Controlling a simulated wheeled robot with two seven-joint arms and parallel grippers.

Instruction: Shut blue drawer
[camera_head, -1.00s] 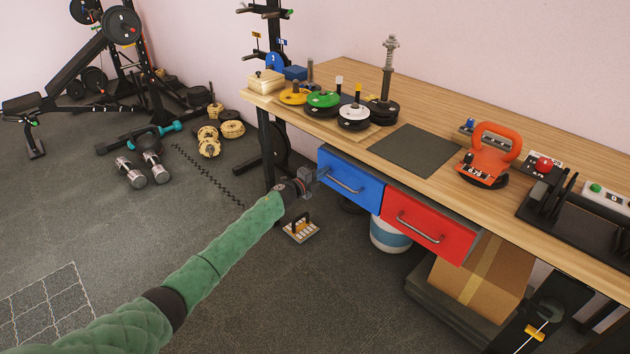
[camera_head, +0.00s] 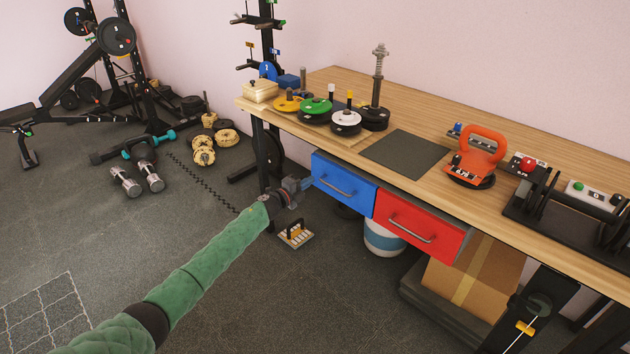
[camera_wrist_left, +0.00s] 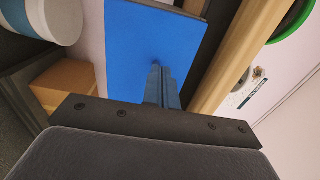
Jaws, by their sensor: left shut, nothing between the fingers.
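The blue drawer (camera_head: 347,201) hangs under the left part of the table, its front facing me with a grey bar handle. Its front looks close to the table's edge; I cannot tell how far it stands out. My left gripper (camera_head: 309,183) is shut and empty, its fingertips at the left part of the blue front. In the left wrist view the shut fingers (camera_wrist_left: 162,84) point at the blue drawer front (camera_wrist_left: 150,35) and look touching or nearly so. The handle does not show clearly there. My right gripper is out of view.
A red drawer (camera_head: 445,240) sits just right of the blue one. The wooden table (camera_head: 340,85) carries weight plates, a dark mat (camera_head: 406,155) and an orange kettlebell-like thing (camera_head: 480,150). A bucket (camera_head: 384,238) and a cardboard box (camera_head: 480,280) stand below.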

